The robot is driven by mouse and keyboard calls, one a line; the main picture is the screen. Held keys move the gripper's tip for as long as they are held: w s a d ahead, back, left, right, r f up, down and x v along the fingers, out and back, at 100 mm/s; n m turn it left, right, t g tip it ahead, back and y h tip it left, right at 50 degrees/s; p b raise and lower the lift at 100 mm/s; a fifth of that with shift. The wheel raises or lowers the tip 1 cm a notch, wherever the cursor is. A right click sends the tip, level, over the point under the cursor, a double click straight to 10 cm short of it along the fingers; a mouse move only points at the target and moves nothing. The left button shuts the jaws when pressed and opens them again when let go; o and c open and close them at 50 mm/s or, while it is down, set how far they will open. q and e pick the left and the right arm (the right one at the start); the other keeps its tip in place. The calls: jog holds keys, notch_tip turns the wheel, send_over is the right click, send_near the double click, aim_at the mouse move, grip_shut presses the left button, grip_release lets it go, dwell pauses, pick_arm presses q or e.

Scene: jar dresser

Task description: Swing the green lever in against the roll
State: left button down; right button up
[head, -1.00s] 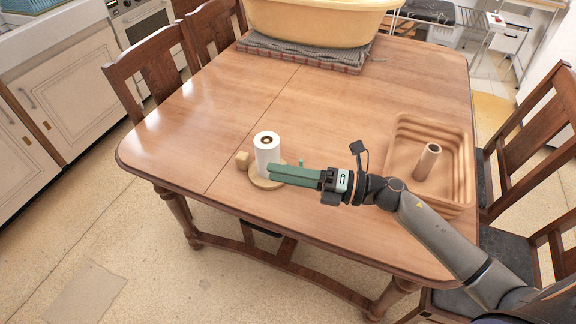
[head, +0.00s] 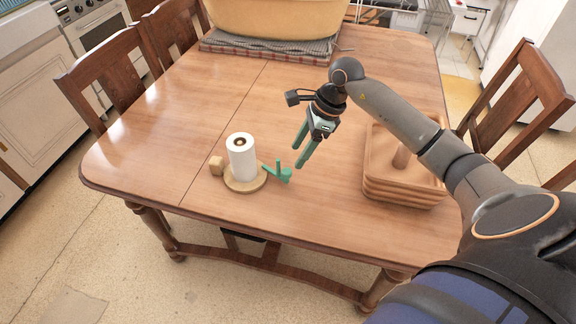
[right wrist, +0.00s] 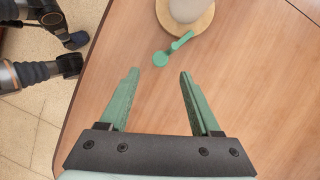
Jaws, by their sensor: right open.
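The white roll (head: 242,160) stands upright on a round wooden base (head: 247,186) near the table's front. The green lever (head: 281,173) is at the right side of the base and sticks out from it, apart from the roll. My right gripper (head: 299,157) is open and empty, above the table just to the right of the lever, fingers pointing down and left. In the right wrist view the lever (right wrist: 172,50) lies just beyond the fingertips (right wrist: 159,72), with the roll (right wrist: 190,8) partly cut off at the top. My left gripper is not in view.
A yellow basin (head: 280,20) on a mat (head: 265,48) is at the back. The table's middle is clear.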

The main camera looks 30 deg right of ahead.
aim_at(287, 171)
jog(key=x, duration=0.6)
jog(key=shift+w+a+f, duration=0.1)
jog(key=shift+a+f, duration=0.1)
jog(key=shift+f, duration=0.15)
grip_shut()
dwell(1.1)
